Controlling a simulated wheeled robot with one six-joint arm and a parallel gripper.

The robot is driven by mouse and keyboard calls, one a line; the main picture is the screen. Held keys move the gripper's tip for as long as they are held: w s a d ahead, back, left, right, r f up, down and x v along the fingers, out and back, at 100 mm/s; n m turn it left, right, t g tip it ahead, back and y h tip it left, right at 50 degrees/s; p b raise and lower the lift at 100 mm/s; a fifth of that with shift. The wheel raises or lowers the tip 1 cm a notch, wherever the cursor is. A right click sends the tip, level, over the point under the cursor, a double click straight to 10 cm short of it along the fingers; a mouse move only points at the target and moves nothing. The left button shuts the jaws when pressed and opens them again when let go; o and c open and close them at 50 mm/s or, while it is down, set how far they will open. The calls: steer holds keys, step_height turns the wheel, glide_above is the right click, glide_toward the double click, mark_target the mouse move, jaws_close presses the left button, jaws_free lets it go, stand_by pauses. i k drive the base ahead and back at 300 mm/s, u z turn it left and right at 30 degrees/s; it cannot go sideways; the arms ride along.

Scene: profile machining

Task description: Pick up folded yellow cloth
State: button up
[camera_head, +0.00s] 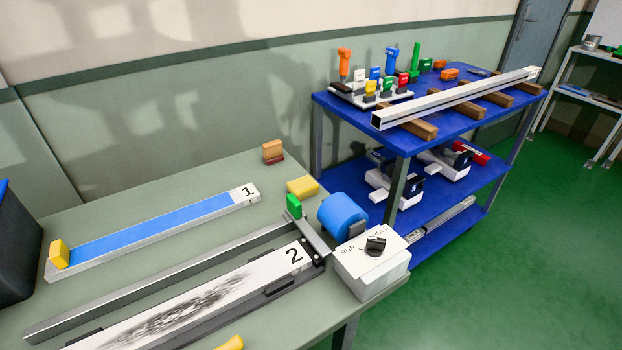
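A flat yellow piece (303,187) that looks like the folded cloth lies on the grey-green table (150,213), just past the right end of the strip marked 1. It sits behind a small green block (293,206) and left of a blue cylinder (342,217). It lies flat with its top uncovered. My gripper is not in view, so its state does not show.
Strip 1 (160,229) carries a yellow block (59,254) at its left end. Strip 2 (200,305) shows dark smudges. A white box with a knob (371,263) stands at the right edge. A blue shelf cart (340,105) stands behind, with green floor (520,240) to its right.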

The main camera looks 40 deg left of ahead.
mark_target(302, 188)
steer(key=u, duration=0.35)
steer(key=i, duration=0.6)
steer(key=u, duration=1.05)
steer(key=i, duration=0.5)
steer(key=u, duration=0.6)
